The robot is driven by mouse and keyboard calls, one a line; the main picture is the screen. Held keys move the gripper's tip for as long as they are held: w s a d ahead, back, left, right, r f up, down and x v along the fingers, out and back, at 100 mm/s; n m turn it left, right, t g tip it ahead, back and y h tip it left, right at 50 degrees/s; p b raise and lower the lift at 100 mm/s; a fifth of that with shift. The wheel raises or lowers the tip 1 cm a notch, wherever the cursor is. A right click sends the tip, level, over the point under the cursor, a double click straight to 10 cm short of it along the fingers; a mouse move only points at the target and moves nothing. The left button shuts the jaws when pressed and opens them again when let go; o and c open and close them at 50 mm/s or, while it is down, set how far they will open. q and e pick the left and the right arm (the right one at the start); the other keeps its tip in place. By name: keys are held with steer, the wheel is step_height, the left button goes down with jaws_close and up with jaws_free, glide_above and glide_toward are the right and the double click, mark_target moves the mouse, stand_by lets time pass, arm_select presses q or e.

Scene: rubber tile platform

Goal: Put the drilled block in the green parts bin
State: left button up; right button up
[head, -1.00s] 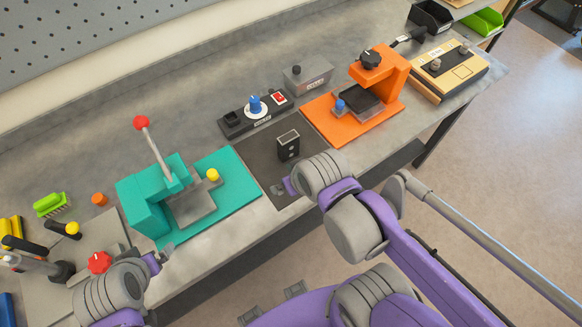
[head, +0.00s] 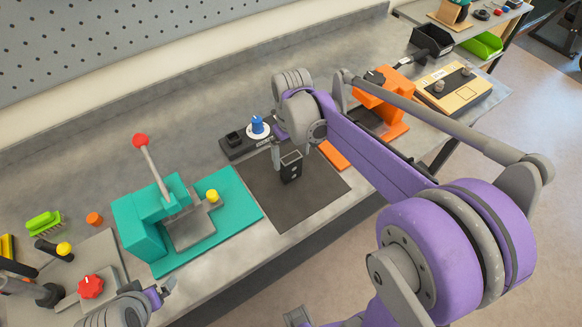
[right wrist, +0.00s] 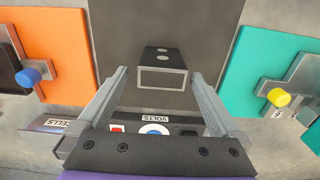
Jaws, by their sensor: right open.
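The drilled block (head: 291,170), dark with a pale top edge, stands upright on the dark mat (head: 262,196). The green parts bin (head: 482,45) is at the upper right.
A teal lever press (head: 142,225) stands left of the mat, an orange fixture (head: 392,100) to its right, partly behind my arm. A switch box with a blue knob (head: 257,125) is behind. A black bin (head: 432,40) stands beside the green bin.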

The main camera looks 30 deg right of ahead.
mark_target(291, 169)
step_height(291, 169, down, 7)
steer(key=shift+a+r, duration=0.1)
steer(key=shift+r, duration=0.1)
steer(key=shift+s, duration=0.1)
steer(key=shift+c, duration=0.3)
jaws_close()
